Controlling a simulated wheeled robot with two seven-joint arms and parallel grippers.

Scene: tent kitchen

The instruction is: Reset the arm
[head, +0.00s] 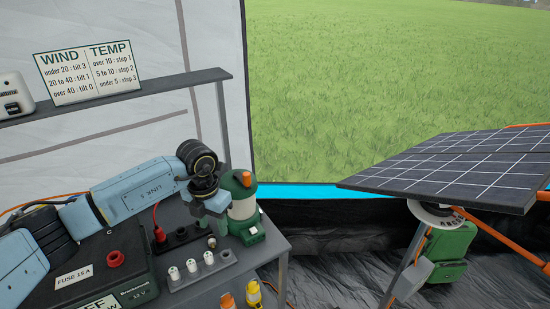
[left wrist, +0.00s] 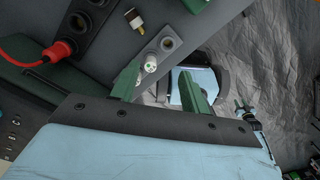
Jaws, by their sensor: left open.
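My left arm comes in from the left over the bench in the head view. Its gripper (head: 213,207) hangs above the bench, beside the green lantern (head: 243,210) and above the grey fuse block (head: 195,270). In the left wrist view the two green fingers (left wrist: 160,88) stand apart with nothing held. A white-topped fuse (left wrist: 150,62) shows beyond the gap between them, in the block. My right gripper does not show.
A black power box (head: 105,255) with a red knob stands on the bench at left. A red plug (head: 159,235) is in a black socket strip (head: 180,237). A shelf (head: 150,90) runs behind. A solar panel (head: 460,165) is at right.

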